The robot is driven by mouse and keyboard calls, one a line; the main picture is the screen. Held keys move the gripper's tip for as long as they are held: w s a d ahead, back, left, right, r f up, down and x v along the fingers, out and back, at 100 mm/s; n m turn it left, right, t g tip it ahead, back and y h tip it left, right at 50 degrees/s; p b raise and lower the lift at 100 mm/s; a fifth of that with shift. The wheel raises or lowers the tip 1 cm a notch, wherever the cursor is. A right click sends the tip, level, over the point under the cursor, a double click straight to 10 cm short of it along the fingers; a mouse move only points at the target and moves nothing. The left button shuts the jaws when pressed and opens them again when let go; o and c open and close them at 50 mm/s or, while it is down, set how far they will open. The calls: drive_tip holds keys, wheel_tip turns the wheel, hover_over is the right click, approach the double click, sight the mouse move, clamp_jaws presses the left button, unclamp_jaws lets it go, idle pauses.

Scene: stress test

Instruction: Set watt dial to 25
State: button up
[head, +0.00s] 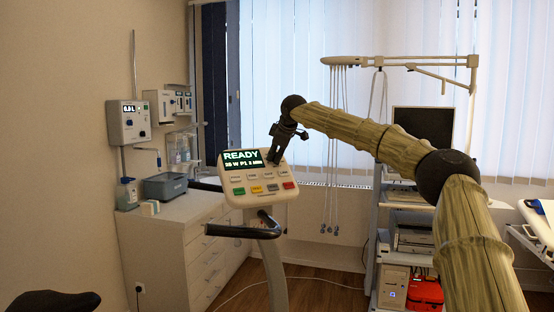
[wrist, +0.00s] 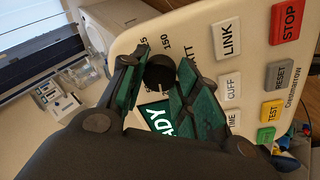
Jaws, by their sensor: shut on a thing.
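The ergometer console (head: 258,182) is a pale panel with a dark display (head: 242,159) reading READY above a smaller line with a W value; its first digits are not clear. In the wrist view, the black round watt dial (wrist: 159,73) sits on the console beside printed marks, one reading 150. My gripper (head: 276,160) reaches the console's upper right corner and hides the dial in the head view. In the wrist view, my gripper (wrist: 161,66) has its green-padded fingers on either side of the dial, shut on it. The dial's pointer setting cannot be read.
Coloured buttons, including a red STOP button (wrist: 287,20) and a white LINK button (wrist: 227,38), lie close to the fingers. A black handlebar (head: 243,231) is below the console. A drawer cabinet (head: 190,245) stands left, an equipment cart (head: 405,215) right.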

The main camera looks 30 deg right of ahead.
drive_tip(key=shift+f, duration=0.1)
idle(0.3)
drive_tip(key=o, duration=0.7)
drive_tip(key=shift+a, duration=0.1)
drive_tip(key=o, duration=0.3)
drive_tip(key=shift+w+f, duration=0.1)
drive_tip(key=shift+w, duration=0.15)
drive_tip(key=shift+o, duration=0.2)
drive_tip(key=shift+s, duration=0.2)
drive_tip(key=v, duration=1.2)
